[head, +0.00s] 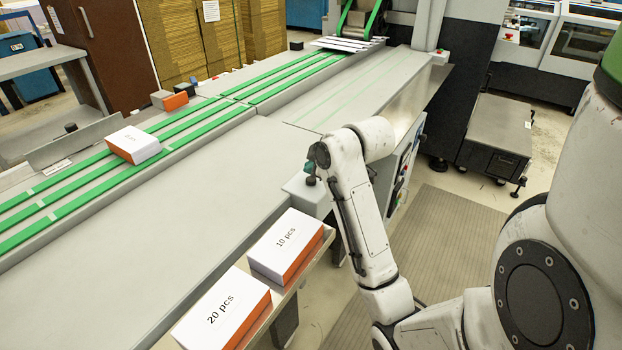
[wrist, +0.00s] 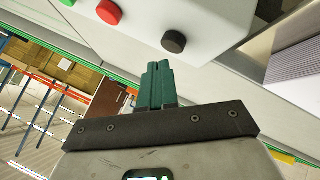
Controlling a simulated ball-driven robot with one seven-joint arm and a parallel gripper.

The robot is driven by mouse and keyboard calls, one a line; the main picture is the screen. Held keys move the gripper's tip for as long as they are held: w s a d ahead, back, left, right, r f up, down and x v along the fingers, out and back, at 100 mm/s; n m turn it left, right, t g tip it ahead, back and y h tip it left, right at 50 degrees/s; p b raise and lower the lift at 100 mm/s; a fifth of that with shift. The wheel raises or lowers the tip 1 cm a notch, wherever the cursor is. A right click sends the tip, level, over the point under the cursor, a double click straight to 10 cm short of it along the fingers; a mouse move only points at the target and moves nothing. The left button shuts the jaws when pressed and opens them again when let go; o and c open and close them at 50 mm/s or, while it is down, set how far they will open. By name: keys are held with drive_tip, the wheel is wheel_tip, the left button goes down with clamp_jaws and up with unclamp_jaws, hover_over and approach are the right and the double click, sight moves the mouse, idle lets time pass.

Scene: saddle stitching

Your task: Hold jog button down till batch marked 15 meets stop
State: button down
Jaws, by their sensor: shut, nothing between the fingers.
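A white batch with an orange side (head: 135,145) lies on the green conveyor belts (head: 185,135) at the left; its label is too small to read surely. The grey control box (head: 308,196) stands at the near edge of the conveyor. In the wrist view it carries a black button (wrist: 173,42), a red button (wrist: 108,12) and part of a green one (wrist: 67,2). My gripper (wrist: 157,66) is shut and empty, its teal fingertips just short of the black button in the picture; contact cannot be told. It also shows above the box in the head view (head: 310,168). I cannot surely identify the stop.
Stacks marked 10 pcs (head: 286,243) and 20 pcs (head: 222,308) lie on a side shelf near the box. An orange and grey block (head: 170,100) sits beside the belts. The belts beyond the batch look clear up to white sheets (head: 345,43) at the far end.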

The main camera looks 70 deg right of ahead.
drive_tip(key=shift+f, duration=0.15)
idle(0.4)
drive_tip(key=shift+f, duration=0.3)
